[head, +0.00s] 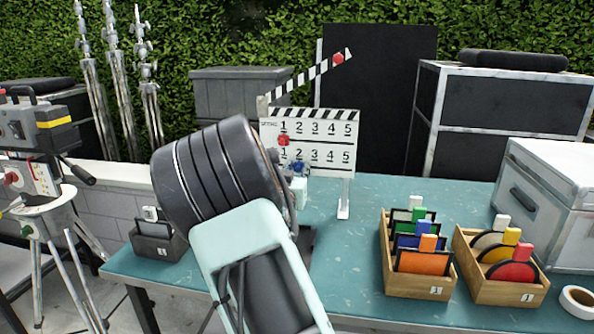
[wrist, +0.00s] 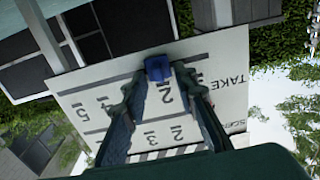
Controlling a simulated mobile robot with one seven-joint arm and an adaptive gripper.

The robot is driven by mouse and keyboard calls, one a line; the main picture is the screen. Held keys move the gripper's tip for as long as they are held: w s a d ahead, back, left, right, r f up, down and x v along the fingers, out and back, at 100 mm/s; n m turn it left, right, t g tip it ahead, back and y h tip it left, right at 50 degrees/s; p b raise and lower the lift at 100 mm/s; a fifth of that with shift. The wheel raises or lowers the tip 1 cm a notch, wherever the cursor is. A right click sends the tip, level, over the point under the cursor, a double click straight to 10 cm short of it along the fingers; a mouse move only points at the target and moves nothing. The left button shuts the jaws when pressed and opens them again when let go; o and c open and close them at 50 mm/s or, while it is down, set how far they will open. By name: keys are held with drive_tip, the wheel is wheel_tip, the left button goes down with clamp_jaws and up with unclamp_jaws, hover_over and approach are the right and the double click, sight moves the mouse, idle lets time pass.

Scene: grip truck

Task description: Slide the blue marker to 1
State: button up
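The white clapperboard (head: 335,170) stands on the teal table, with two rows numbered 1 to 5. The blue marker (head: 298,167) is on the lower row, by its 2. In the wrist view the blue marker (wrist: 158,68) sits beside the digit 2. My gripper (wrist: 163,80) is open, with one finger on each side of the marker and narrow gaps appearing between them. Whether either finger touches it is unclear. In the head view my arm hides most of the gripper. A red marker (head: 283,140) is on the upper row under 1.
A striped clapper stick (head: 305,77) with a red piece rises above the board. Wooden boxes of coloured discs and cards (head: 418,285) stand on the right of the table (head: 355,270). A dark caddy (head: 157,243) is at left. A grey case (head: 560,210) is at far right.

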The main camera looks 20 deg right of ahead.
sight(282, 163)
drive_tip(key=shift+c, duration=0.3)
clamp_jaws()
drive_tip(key=shift+w, duration=0.1)
drive_tip(key=shift+w+a+p, duration=0.2)
drive_tip(key=shift+w+a, duration=0.25)
drive_tip(key=shift+a, duration=0.25)
drive_tip(key=shift+w+a+p, duration=0.15)
drive_tip(key=shift+w+a, duration=0.25)
drive_tip(key=shift+a, duration=0.25)
drive_tip(key=shift+w+a+p, duration=0.2)
drive_tip(key=shift+w+a, duration=0.25)
drive_tip(key=shift+a, duration=0.25)
drive_tip(key=shift+o, duration=0.3)
unclamp_jaws()
drive_tip(key=shift+a, duration=0.1)
